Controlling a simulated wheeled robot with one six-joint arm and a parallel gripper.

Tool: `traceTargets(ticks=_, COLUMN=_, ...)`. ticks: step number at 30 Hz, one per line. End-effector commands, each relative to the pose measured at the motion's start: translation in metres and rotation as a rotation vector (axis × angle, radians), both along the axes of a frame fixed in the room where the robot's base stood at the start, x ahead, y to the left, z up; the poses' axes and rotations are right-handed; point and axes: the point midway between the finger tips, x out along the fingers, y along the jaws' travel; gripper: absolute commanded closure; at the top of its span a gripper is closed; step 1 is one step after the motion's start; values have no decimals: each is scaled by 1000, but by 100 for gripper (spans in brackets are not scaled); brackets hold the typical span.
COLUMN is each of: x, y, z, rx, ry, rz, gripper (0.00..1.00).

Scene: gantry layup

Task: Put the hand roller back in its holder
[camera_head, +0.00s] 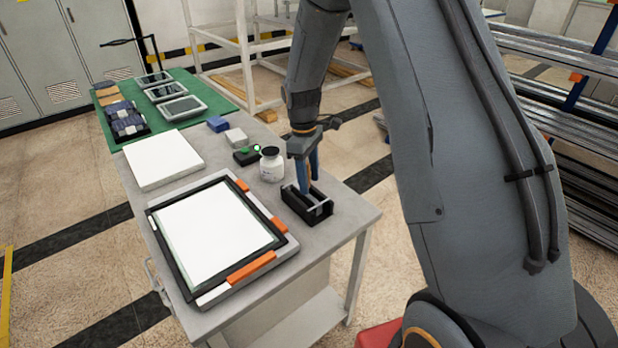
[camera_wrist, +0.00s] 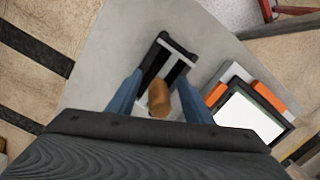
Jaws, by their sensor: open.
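The black holder (camera_head: 318,212) stands on the grey table near its right edge, and it also shows in the wrist view (camera_wrist: 186,52). The hand roller's brown handle (camera_wrist: 158,98) points up toward the wrist camera, between my two blue fingers. The rest of the roller is largely hidden below the handle, at the holder. My gripper (camera_head: 308,188) points down over the holder. Its fingers are apart on either side of the handle, with gaps visible in the wrist view. In the head view my fingers hide the handle.
A framed white panel with orange clamps (camera_head: 215,232) lies to the left. A white slab (camera_head: 163,158) and a green mat (camera_head: 205,93) lie farther back.

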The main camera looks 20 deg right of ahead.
Motion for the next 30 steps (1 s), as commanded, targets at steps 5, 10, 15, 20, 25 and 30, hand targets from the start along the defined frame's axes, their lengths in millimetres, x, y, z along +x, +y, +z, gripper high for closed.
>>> traceTargets(ticks=5, x=1, y=0, z=5, rx=0, ry=-1, rz=0, gripper=54)
traceTargets(ticks=10, x=4, y=2, z=28, rx=0, ry=-4, rz=0, gripper=54)
traceTargets(ticks=15, x=7, y=3, z=56, rx=0, ry=-4, rz=0, gripper=54)
traceTargets(ticks=20, x=7, y=4, z=72, rx=-1, ry=-2, rz=0, gripper=54)
traceTargets(ticks=25, x=-6, y=5, z=82, rx=1, ry=-24, rz=-54, gripper=54)
traceTargets(ticks=30, x=-48, y=6, z=93, rx=12, ry=-101, rz=-231, gripper=54)
